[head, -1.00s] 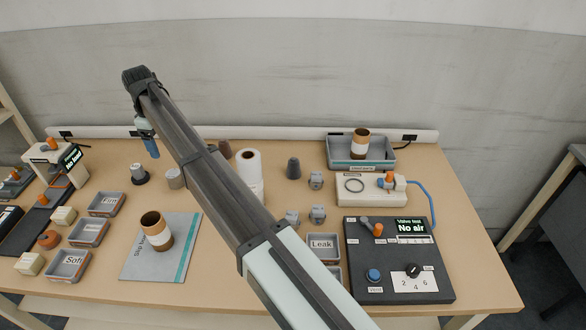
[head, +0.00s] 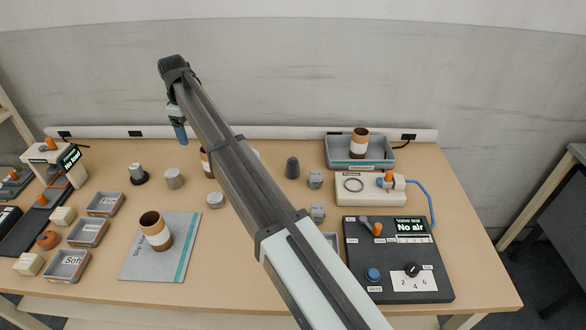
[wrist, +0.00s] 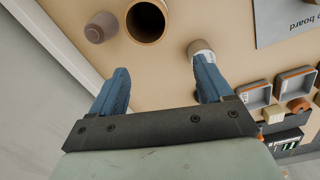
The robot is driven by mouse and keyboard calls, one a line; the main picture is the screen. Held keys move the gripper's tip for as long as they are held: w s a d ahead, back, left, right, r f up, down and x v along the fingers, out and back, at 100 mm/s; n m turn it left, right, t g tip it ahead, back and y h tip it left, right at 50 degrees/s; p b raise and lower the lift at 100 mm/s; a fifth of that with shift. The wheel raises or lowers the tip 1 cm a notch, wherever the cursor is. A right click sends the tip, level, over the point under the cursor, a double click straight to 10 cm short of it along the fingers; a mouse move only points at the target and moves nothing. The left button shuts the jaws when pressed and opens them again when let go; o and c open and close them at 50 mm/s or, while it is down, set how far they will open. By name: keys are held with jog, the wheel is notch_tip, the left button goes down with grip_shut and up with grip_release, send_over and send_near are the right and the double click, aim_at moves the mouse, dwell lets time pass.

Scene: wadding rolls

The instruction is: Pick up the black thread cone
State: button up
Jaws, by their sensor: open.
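The darkest cone in view, a charcoal one that looks like the black thread cone (head: 293,168), stands upright on the table in the head view, right of my arm. It does not show in the wrist view. My gripper (head: 180,133) is high above the back left of the table, well left of that cone. In the wrist view my gripper (wrist: 160,88) is open, with nothing between its two blue fingers. A mauve-brown cone (wrist: 102,27) and an open brown tube (wrist: 147,20) stand beyond the fingers there.
A pale grey roll (head: 174,178) and a grey piece on a black base (head: 138,175) stand on the left. Small grey parts (head: 315,180) sit just right of the dark cone. The wall is close behind.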

jog(key=w+d+m, duration=0.1)
jog(key=w+d, duration=0.2)
jog(key=d, duration=0.4)
jog(key=w+d+m, duration=0.1)
jog(key=w+d, duration=0.2)
jog(key=d, duration=0.4)
jog(key=n+y, duration=0.1)
jog(key=n, duration=0.2)
send_near(293, 159)
jog(key=f, duration=0.6)
jog(key=shift+s+a+f, duration=0.25)
jog(key=shift+s+a, duration=0.05)
jog(key=shift+s, duration=0.05)
jog(key=shift+w+a+f, duration=0.1)
jog(key=shift+w+f, duration=0.1)
jog(key=shift+f, duration=1.2)
jog(key=shift+w+a+f, duration=0.15)
jog(key=shift+w+f, duration=0.05)
jog(key=shift+f, duration=1.2)
jog(key=shift+c, duration=0.3)
